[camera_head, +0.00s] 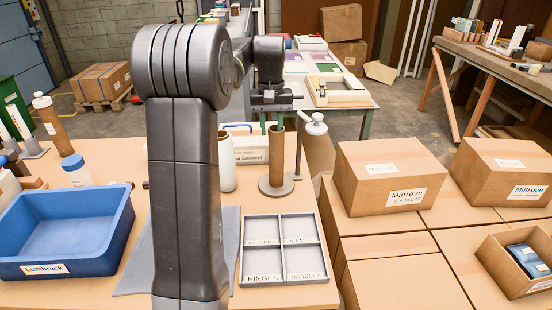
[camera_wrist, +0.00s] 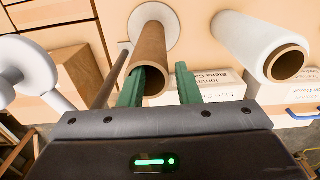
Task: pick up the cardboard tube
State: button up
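The brown cardboard tube (camera_head: 276,158) stands upright on a round base (camera_head: 276,188) near the back edge of the table. In the wrist view the tube (camera_wrist: 152,48) shows its open end toward me. My gripper (camera_head: 271,122) is above the tube's top in the head view, pointing down. Its two green fingers (camera_wrist: 160,88) are apart, with the tube's mouth between them. The left finger overlaps the tube's rim and the right finger has a gap. I cannot tell whether the left finger touches the tube.
A white roll (camera_wrist: 250,40) stands close by, also in the head view (camera_head: 228,162). A white-knobbed stand (camera_head: 314,125) is right of the tube. A grey four-compartment tray (camera_head: 284,247), blue bin (camera_head: 110,235) and cardboard boxes (camera_head: 385,175) surround the area.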

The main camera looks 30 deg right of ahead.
aim_at(269, 141)
jog(key=f, duration=0.4)
jog(key=shift+w+a+f, duration=0.2)
jog(key=shift+w+a, duration=0.1)
jog(key=shift+w, duration=0.05)
jog(key=shift+f, duration=0.5)
grip_shut()
